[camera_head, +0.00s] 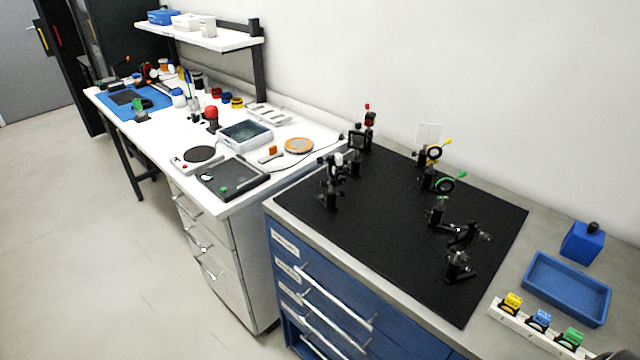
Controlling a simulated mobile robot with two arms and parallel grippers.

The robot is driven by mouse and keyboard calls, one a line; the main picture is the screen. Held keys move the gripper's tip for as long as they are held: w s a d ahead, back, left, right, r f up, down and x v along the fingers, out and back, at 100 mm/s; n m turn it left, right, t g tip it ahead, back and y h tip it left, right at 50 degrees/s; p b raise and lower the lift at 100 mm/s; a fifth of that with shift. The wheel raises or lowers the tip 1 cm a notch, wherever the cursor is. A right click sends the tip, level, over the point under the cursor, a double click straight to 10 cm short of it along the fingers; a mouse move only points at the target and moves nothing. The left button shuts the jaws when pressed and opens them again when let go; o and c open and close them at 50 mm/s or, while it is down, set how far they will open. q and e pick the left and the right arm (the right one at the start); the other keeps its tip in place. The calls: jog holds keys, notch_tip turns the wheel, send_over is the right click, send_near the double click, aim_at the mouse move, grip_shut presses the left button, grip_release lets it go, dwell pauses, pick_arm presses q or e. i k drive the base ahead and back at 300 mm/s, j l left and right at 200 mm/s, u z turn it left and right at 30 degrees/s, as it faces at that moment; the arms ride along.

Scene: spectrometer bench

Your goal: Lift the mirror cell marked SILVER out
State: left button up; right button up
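A pale rack (517,319) at the right front of the grey bench holds three small cells in a row: a yellow-topped one (511,302), a blue-topped one (540,319) and a green-topped one (571,338). Their markings are too small to read, so I cannot tell which cell, if any, is marked SILVER. Neither gripper shows in the head view. A dark rounded shape cut off at the bottom right corner cannot be identified.
A blue tray (567,288) and a blue block with a dark knob (583,243) stand behind the rack. Several optical mounts stand on the black breadboard (390,215). A cluttered white bench (315,131) is at the left, with open floor (90,240) before it.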

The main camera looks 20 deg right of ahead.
aim_at(338, 159)
jog(key=i+j+z, duration=0.15)
jog(key=z, duration=1.1)
